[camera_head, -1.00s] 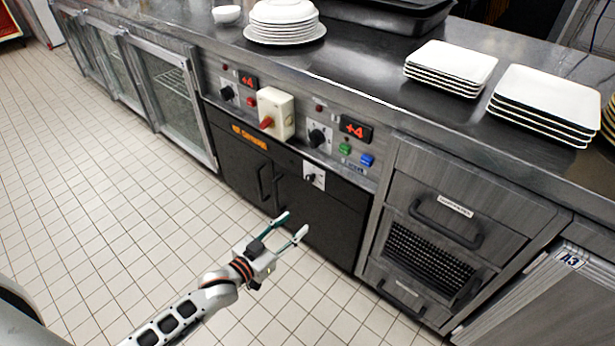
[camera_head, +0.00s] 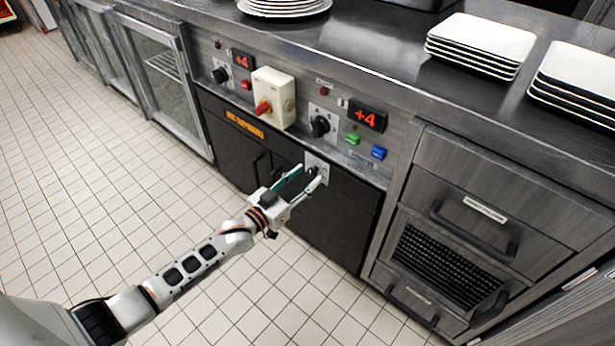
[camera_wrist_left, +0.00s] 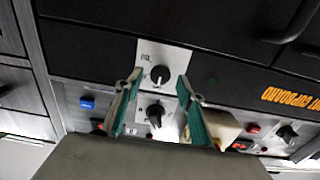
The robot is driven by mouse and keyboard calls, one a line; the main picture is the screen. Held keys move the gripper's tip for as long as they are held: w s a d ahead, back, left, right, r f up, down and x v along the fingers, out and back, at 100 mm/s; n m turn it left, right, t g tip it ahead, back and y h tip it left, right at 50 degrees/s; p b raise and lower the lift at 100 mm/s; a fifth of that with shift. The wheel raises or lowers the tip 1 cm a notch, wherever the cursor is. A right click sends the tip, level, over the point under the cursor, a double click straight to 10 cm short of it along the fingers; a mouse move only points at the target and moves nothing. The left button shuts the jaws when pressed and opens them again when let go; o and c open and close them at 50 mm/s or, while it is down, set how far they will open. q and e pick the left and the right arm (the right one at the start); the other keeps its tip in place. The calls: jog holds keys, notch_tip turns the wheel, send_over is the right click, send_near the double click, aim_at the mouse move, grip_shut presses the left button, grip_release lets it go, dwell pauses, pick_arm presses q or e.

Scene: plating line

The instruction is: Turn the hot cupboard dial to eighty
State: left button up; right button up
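The hot cupboard dial (camera_head: 313,170) is a black knob on a small pale plate, on the upper front of the black cupboard (camera_head: 228,145) with orange lettering. It also shows in the left wrist view (camera_wrist_left: 160,75), where the picture is upside down. My left gripper (camera_head: 308,179) is open and empty, with its fingers pointing at the dial. In the left wrist view the dial appears between the two green-sided fingertips (camera_wrist_left: 158,76), seemingly just beyond them; I see no contact. The dial's markings are too small to read. My right gripper is out of view.
Above the dial, a control panel carries another black knob (camera_head: 319,125), a cream switch box (camera_head: 273,97) with a red handle, a green button (camera_head: 352,138), a blue button (camera_head: 378,152) and red displays. Grey drawers (camera_head: 465,190) stand to the right. The tiled floor is clear.

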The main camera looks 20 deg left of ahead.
pick_arm(q)
jog(key=shift+w+d+f, duration=0.1)
jog(key=shift+w, duration=0.3)
jog(key=c, duration=1.1)
jog(key=shift+o, duration=0.2)
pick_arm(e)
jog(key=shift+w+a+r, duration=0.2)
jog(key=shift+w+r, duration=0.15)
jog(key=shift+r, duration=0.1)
